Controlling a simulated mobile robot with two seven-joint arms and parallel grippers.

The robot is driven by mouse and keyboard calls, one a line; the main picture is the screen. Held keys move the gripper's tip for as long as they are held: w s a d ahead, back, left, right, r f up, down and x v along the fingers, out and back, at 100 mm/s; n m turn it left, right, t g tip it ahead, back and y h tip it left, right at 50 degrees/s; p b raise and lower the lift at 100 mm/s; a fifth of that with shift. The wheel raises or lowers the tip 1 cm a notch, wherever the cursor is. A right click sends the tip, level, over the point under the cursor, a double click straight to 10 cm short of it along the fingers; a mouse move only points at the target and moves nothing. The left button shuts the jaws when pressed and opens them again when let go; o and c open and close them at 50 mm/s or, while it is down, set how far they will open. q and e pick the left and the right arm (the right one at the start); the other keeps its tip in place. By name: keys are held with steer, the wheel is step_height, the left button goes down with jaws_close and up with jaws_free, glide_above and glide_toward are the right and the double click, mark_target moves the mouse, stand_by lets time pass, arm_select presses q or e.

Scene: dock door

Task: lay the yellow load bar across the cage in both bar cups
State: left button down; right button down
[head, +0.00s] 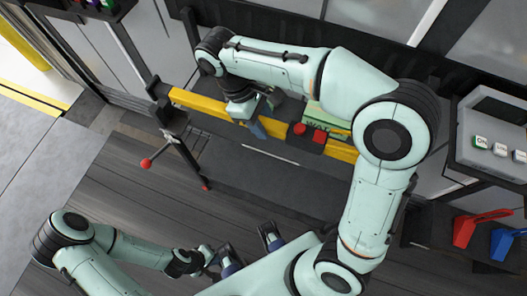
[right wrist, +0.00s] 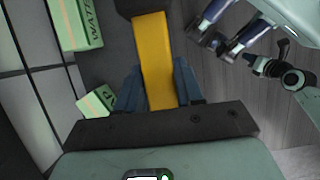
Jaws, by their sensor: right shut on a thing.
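The yellow load bar (head: 205,104) runs slanting across the middle of the head view. It has a dark section with red pads (head: 310,133) near its middle. My right gripper (head: 257,127) is shut on the bar left of that section; the right wrist view shows the bar (right wrist: 155,55) between its blue fingers (right wrist: 158,85). The bar's left end lies close to a dark post (head: 164,106); I cannot tell whether it touches. Its right end is hidden behind my right arm. I cannot make out either bar cup clearly. My left gripper (head: 240,246) is open and empty, low in the head view, apart from the bar.
A green box (head: 325,117) stands behind the bar; green boxes (right wrist: 82,20) also show in the right wrist view. A red-knobbed handle (head: 147,163) juts out below the dark post. A shelf with red (head: 466,230) and blue items is at the right. Grey floor at left is clear.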

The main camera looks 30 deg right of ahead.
step_height(320, 180, down, 16)
steer(key=b, duration=0.2)
stand_by(0.4)
steer(key=shift+b, duration=0.3)
steer(key=shift+f, duration=0.2)
steer(key=c, duration=0.7)
jaws_free()
steer(key=shift+r, duration=0.15)
steer(key=p+v, duration=0.2)
steer(key=v, duration=1)
steer(key=shift+s+r, duration=0.1)
steer(key=shift+s, duration=0.05)
